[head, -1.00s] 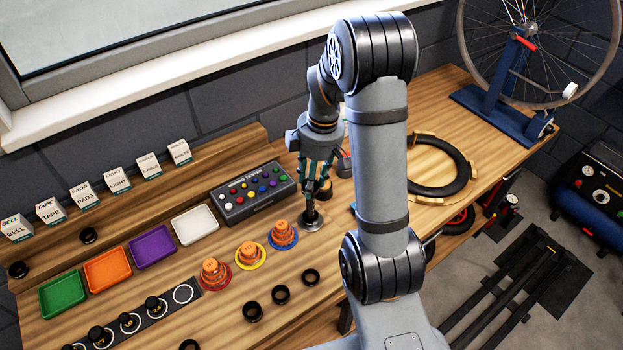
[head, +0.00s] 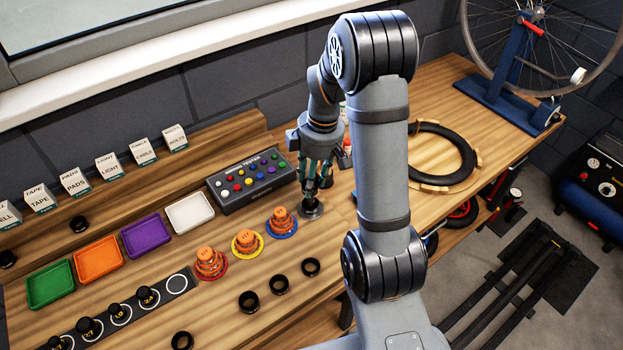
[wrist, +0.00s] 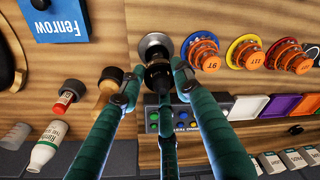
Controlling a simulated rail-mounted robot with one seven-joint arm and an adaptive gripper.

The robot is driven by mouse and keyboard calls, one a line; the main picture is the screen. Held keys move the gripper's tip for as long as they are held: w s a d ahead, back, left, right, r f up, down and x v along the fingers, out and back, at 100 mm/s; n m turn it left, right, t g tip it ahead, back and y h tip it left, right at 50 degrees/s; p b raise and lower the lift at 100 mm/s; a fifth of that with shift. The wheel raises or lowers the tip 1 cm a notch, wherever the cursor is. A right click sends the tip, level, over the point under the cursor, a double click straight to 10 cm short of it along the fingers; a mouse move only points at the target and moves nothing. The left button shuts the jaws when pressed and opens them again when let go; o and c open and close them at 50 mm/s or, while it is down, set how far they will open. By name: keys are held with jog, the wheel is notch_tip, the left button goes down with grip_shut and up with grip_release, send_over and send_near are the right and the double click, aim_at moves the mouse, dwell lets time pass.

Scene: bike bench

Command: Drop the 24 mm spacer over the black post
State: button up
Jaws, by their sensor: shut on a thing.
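My gripper (head: 316,186) points down at a round silver base (head: 311,210) on the bench. In the wrist view the fingers (wrist: 158,72) are shut on a dark round piece (wrist: 158,77), in line with the silver base (wrist: 154,44). The piece's marking is not legible, so I cannot tell its size. The black post is not clearly distinct from the held piece, and I cannot tell whether the piece is around it.
Orange numbered stacks on coloured rings (head: 246,243) stand left of the base. Loose black rings (head: 250,302) lie in front. A button box (head: 250,181) is close behind. A strip (head: 160,297) holds black labelled pieces and one empty circle. A black hoop (head: 443,152) lies right.

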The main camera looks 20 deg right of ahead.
jog(key=shift+f+b, duration=2.1)
jog(key=shift+f, duration=0.25)
jog(key=o, duration=1.2)
jog(key=r, duration=0.4)
jog(key=d+r, duration=0.1)
jog(key=r, duration=0.7)
jog(key=shift+s+d, duration=0.2)
jog(key=shift+s, duration=0.15)
jog(key=shift+f, duration=0.1)
